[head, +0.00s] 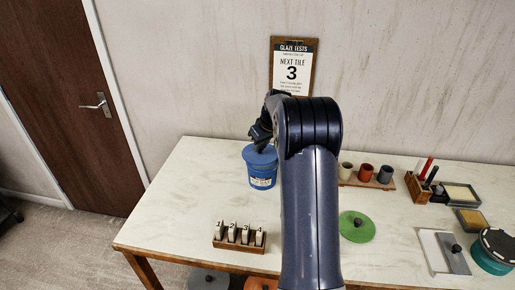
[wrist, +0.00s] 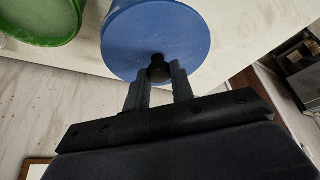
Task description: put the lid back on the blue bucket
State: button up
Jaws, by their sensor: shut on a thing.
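The blue bucket (head: 262,180) stands upright on the white table, left of my arm in the head view. A round blue lid (head: 256,155) is at its top; it fills the upper middle of the wrist view (wrist: 150,30). My gripper (head: 261,141) is over the bucket, with its fingers (wrist: 159,76) shut on the lid's black knob (wrist: 159,69). The lid lies over the bucket's mouth, but I cannot tell whether it rests fully on the rim. The lid hides the bucket in the wrist view.
A green lid (head: 357,227) lies right of my arm. A green bucket (wrist: 42,22) shows in the wrist view. A numbered tile rack (head: 239,239) stands in front, cups (head: 366,173) behind right. A clipboard (head: 292,68) hangs on the wall.

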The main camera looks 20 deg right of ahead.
jog(key=shift+w+d+r+m+h+p, duration=0.4)
jog(key=shift+w+d+r+m+p, duration=0.55)
jog(key=shift+w+r+m+p, duration=0.15)
jog(key=shift+w+d+m, duration=0.25)
jog(key=shift+w+m, duration=0.1)
jog(key=shift+m, duration=0.05)
jog(key=shift+f+b, duration=2)
jog(key=shift+f, duration=1.25)
jog(key=shift+f, duration=0.1)
jog(key=o, duration=1.5)
